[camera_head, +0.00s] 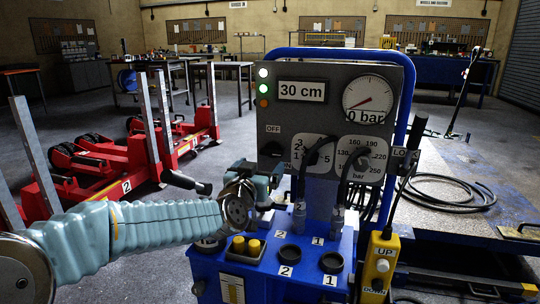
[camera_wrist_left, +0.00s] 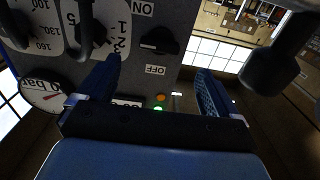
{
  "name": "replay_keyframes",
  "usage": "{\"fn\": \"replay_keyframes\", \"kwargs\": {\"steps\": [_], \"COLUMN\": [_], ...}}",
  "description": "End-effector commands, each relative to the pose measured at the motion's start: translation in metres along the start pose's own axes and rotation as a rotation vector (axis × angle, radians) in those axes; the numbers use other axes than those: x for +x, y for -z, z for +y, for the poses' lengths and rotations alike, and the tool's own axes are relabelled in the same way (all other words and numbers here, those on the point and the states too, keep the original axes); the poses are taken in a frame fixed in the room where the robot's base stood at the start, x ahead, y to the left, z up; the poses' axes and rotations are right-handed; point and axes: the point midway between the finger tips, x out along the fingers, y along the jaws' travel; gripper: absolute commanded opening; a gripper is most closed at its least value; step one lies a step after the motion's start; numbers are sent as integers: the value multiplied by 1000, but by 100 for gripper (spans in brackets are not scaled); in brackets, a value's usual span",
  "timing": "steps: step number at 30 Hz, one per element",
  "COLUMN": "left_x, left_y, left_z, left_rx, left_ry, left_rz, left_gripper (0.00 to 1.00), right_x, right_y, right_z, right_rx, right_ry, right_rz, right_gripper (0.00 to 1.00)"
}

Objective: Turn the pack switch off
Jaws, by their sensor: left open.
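The pack switch (camera_head: 271,149) is a dark rotary knob on the left of the grey panel, with an OFF label (camera_head: 273,128) above it and an ON label (camera_head: 288,165) below. The upside-down left wrist view shows the knob (camera_wrist_left: 158,41) close up; I cannot tell surely which label it points to. My left gripper (camera_head: 264,182) is just below the switch in the head view. In the wrist view its blue fingers (camera_wrist_left: 160,72) are spread wide and empty, apart from the knob. My right gripper is not in view.
The panel (camera_head: 334,112) carries a "30 cm" display (camera_head: 302,91), a pressure gauge (camera_head: 369,97) reading about 0 bar, two dials and indicator lights. Black hoses hang in front of the dials. A blue tube frame (camera_head: 340,51) surrounds it. Red jacks (camera_head: 120,160) stand at left.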

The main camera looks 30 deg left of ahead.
Motion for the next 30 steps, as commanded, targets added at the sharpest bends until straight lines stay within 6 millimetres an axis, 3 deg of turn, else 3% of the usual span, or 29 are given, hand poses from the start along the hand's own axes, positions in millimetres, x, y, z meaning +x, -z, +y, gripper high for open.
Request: {"fn": "replay_keyframes", "kwargs": {"steps": [3, 10, 15, 23, 30], "left_x": [29, 69, 81, 83, 82], "left_y": [0, 0, 0, 0, 0], "left_z": [1, 0, 0, 0, 0], "left_rx": [1, 1, 1, 0, 0], "left_ry": [-1, -1, -1, -1, -1], "left_rz": [-1, -1, -1, 0, 0], "left_gripper": [94, 94, 94, 94, 60], "right_x": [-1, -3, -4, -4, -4], "right_y": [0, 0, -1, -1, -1], "right_z": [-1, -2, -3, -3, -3], "right_rx": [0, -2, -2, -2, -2], "right_ry": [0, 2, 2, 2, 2], "right_rz": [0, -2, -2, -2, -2], "right_gripper": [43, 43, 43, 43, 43]}}
